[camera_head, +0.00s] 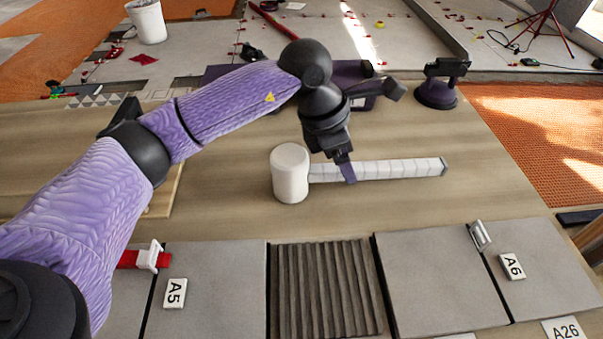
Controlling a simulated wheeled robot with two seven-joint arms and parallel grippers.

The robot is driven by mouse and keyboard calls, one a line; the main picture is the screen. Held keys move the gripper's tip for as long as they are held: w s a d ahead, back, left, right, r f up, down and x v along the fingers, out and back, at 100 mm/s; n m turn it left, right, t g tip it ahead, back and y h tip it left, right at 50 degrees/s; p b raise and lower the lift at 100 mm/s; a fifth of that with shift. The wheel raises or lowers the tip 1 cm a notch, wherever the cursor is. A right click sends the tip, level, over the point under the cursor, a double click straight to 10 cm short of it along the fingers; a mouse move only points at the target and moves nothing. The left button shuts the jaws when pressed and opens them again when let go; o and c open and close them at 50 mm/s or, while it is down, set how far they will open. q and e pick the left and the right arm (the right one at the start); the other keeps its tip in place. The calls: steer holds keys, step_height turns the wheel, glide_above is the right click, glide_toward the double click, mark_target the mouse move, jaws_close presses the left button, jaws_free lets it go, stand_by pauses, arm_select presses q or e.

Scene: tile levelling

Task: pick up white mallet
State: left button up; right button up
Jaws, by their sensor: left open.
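The white mallet lies on the wooden board, its round white head (290,173) at the left and its pale ribbed handle (395,169) reaching right to a dark end. My left gripper (347,177) comes down from above over the handle, close to the head. It is open, with a purple finger in front of the handle. The other finger is hidden, and I cannot tell if either touches the handle. My right gripper is not in view.
Grey tiles (440,283) and a ribbed dark bed (325,290) lie in front of the mallet. A purple suction cup tool (437,92) stands behind at the right. A white bucket (147,21) is at the back left. The board right of the handle is clear.

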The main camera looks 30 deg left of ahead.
arm_select(q)
steer(key=b+x, duration=0.2)
steer(key=x, duration=0.2)
steer(key=shift+s+d, duration=0.1)
steer(key=shift+d+f, duration=0.15)
steer(key=shift+f, duration=0.1)
steer(key=shift+r, duration=0.25)
steer(key=shift+c, duration=0.2)
steer(key=c, duration=1)
